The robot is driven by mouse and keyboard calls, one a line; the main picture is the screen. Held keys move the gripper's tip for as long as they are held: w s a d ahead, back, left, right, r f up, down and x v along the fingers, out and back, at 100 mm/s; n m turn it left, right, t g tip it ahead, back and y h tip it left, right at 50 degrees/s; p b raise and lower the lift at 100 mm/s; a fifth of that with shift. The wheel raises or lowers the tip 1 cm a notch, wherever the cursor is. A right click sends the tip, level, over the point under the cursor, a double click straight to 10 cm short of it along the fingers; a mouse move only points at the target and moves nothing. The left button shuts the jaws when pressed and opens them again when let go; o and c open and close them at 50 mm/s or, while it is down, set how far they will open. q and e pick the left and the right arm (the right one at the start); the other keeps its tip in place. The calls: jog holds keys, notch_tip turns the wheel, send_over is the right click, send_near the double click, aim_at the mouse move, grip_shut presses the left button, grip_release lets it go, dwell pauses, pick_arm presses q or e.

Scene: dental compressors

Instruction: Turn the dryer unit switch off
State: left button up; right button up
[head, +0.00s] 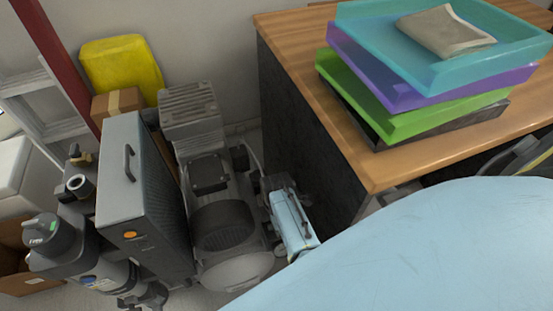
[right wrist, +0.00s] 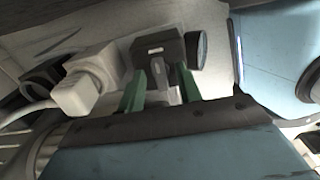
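A tall grey unit with a top handle and an orange round button (head: 130,235) stands at the left in the head view; I cannot tell for sure whether it is the dryer unit. A compressor with a dark motor (head: 222,225) stands right of it. My right gripper (head: 275,184) is beyond the motor, by the desk's side. In the right wrist view its two green fingers (right wrist: 162,92) are apart. A dark block with a small pale label (right wrist: 158,50) lies just past them, and a grey lever-like part (right wrist: 184,80) shows between them; contact is unclear. My left gripper is out of view.
A wooden-topped desk (head: 300,45) with stacked trays (head: 430,75) stands close on the right. A yellow container (head: 122,65) and cardboard box are behind. In the right wrist view, a round gauge (right wrist: 198,48) and a white plug with cable (right wrist: 85,85) are close by.

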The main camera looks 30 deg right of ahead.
jog(key=shift+f, duration=0.1)
jog(key=shift+c, duration=0.2)
grip_shut()
